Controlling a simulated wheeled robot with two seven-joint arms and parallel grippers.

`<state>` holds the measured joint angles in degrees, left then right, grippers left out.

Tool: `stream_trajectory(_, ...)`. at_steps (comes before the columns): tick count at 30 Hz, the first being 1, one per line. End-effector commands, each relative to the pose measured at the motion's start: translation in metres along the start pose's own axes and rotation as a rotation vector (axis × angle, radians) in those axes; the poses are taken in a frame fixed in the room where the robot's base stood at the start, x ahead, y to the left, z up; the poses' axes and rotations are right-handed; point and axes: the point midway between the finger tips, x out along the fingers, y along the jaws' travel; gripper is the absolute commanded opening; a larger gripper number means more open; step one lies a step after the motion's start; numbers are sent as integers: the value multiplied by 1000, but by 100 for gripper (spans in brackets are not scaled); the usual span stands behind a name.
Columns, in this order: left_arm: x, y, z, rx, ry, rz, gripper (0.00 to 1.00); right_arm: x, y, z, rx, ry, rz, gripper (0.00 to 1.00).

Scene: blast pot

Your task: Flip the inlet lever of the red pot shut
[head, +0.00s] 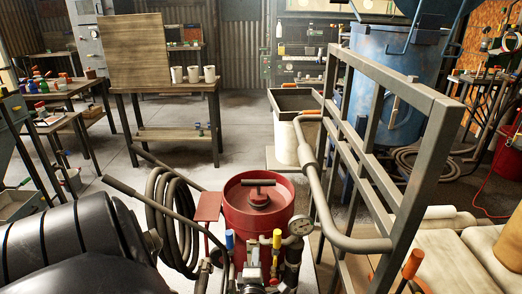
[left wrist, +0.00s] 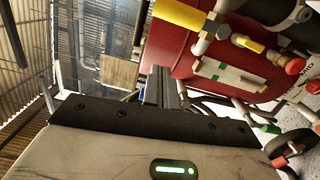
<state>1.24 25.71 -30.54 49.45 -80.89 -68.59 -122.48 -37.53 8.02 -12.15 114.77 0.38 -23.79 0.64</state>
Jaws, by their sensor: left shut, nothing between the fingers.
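The red pot (head: 246,221) stands upright at the lower middle of the head view, with a black T-handle (head: 259,187) on its lid. I cannot tell by marking which lever is the inlet. In the left wrist view the pot's red wall (left wrist: 205,50) is close, with a yellow handle (left wrist: 180,14) at the top edge. My left gripper (left wrist: 165,85) is shut and empty beside the pot; I see no contact with a lever. My right gripper is not in view.
A coiled black hose (head: 172,215) hangs left of the pot. A grey metal frame and bent pipe (head: 322,180) stand close on the right. A white bin (head: 288,140) is behind the pot. A wooden table (head: 165,85) with cups stands farther back; open floor lies before it.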

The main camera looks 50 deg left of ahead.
Motion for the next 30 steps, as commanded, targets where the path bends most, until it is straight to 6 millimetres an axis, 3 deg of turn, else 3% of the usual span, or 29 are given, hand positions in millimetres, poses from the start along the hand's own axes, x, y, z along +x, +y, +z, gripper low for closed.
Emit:
stream_trajectory(3, -26, 1, 0, -1, 0, -2, 0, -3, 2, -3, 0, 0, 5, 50)
stream_trajectory(10, -57, 1, 0, 1, 1, 0, 0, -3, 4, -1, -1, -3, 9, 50)
stream_trajectory(30, -62, 1, 0, 1, 1, 2, 0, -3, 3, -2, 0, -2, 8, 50)
